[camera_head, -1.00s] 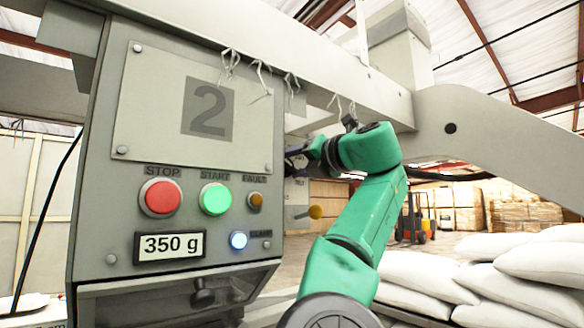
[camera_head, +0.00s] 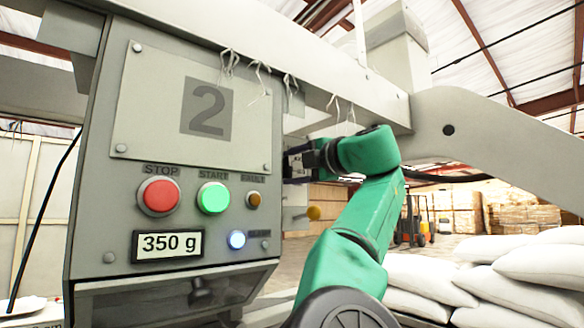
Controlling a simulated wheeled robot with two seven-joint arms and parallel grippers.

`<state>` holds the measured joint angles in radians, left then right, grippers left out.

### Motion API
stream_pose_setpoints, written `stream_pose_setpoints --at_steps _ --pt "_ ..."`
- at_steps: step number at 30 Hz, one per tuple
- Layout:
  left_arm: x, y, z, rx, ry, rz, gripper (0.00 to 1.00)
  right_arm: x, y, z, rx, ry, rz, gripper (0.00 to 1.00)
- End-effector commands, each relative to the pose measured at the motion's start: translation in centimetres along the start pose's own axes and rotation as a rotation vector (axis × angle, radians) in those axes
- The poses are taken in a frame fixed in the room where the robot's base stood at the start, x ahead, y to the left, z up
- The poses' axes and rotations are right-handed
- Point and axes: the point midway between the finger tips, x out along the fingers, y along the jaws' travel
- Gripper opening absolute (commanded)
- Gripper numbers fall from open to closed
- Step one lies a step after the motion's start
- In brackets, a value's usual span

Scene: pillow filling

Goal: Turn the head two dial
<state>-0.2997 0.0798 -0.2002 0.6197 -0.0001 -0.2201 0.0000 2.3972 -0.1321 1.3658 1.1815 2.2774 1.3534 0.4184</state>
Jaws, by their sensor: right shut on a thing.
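The head two control box (camera_head: 190,165) fills the left half of the view, with a large grey "2" on its front plate. My right gripper (camera_head: 291,165) reaches in from the right to the box's right side wall and is shut there. The head two dial itself is hidden by the gripper and the box edge, so its angle cannot be read. The display (camera_head: 168,245) reads 350 g. My left gripper is not in view.
The front has a red stop button (camera_head: 159,196), a lit green start button (camera_head: 213,198) and a small amber fault lamp (camera_head: 254,200). White sacks (camera_head: 520,275) are piled at right, with a forklift (camera_head: 412,222) behind.

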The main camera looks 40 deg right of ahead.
Motion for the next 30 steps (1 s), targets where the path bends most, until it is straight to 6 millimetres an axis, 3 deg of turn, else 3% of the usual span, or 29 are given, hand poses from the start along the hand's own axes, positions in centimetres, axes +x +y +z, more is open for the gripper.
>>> stream_pose_setpoints --at_steps 9,23,24,25,26,30 --pt "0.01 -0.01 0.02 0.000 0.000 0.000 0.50 0.09 -0.14 -0.11 0.100 0.003 -0.002 0.09" --pt "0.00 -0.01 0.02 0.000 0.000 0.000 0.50 0.07 -0.12 -0.10 0.110 0.002 -0.002 0.09" --pt "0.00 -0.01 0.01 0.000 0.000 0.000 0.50 0.07 -0.11 -0.09 0.110 0.002 -0.002 0.80" --pt "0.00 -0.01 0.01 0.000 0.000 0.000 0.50 0.07 -0.11 -0.09 0.110 0.002 -0.002 0.92" --pt "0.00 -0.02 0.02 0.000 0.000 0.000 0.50 0.06 -0.10 -0.09 0.110 0.002 -0.002 0.95" --pt "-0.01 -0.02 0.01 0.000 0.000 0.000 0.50 0.04 -0.08 -0.06 0.110 0.001 -0.001 0.95"
